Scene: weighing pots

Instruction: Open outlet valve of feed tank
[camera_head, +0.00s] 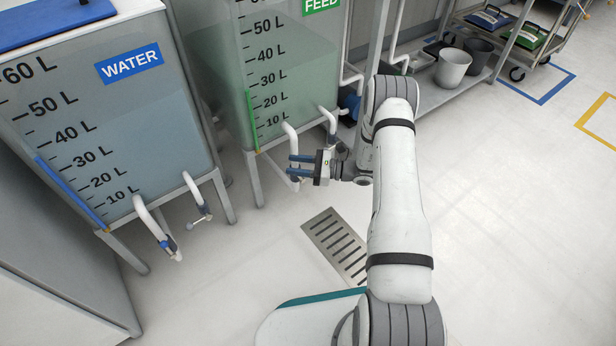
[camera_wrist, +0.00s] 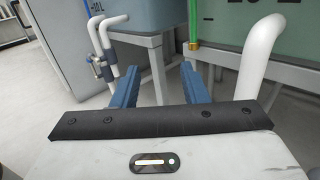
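The feed tank (camera_head: 285,70) holds greenish liquid and carries a green FEED label. It also shows at the upper right of the wrist view (camera_wrist: 255,20). A white outlet pipe (camera_head: 289,134) comes out of its lower front and bends down behind my gripper. A thick white pipe (camera_wrist: 261,50) stands right of my fingers in the wrist view. My gripper (camera_head: 299,165) is beside the outlet pipe, its two blue fingers apart with nothing seen between them. The fingers also show in the wrist view (camera_wrist: 158,86). I cannot make out the feed valve's handle; the gripper covers that area.
A floor drain (camera_head: 338,243) lies below my arm. White and grey buckets (camera_head: 453,68) stand on a shelf behind. The floor at right is clear.

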